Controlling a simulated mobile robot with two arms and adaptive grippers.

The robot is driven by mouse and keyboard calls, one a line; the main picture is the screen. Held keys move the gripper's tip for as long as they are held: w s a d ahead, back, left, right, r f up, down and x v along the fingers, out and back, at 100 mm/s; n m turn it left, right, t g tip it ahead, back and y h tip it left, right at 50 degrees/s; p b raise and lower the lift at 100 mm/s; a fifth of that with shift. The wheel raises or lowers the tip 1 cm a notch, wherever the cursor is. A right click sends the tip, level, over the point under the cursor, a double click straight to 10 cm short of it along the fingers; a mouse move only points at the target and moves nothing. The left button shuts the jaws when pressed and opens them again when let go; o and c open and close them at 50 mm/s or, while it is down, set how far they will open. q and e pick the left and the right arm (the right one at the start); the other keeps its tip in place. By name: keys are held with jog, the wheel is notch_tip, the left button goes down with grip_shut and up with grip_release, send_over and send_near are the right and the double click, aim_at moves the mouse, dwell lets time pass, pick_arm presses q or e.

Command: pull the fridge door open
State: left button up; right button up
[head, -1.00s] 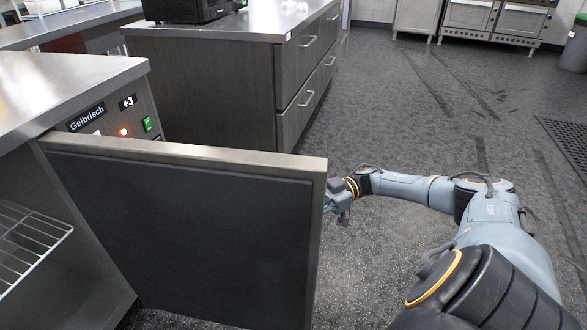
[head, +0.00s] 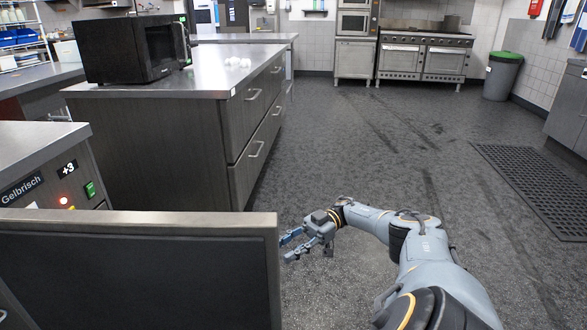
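The fridge's control panel (head: 60,185), with a red light and a green switch, shows behind the door. My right gripper (head: 287,247) is just beyond the door's free edge, to the right of it. Its fingers are spread apart, with nothing seen between them, and they point left toward the door. My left gripper is not in view.
The floor (head: 370,150) ahead and to the right is clear. A floor grate (head: 535,185) lies at the right.

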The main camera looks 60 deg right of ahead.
jog(key=shift+v, duration=1.1)
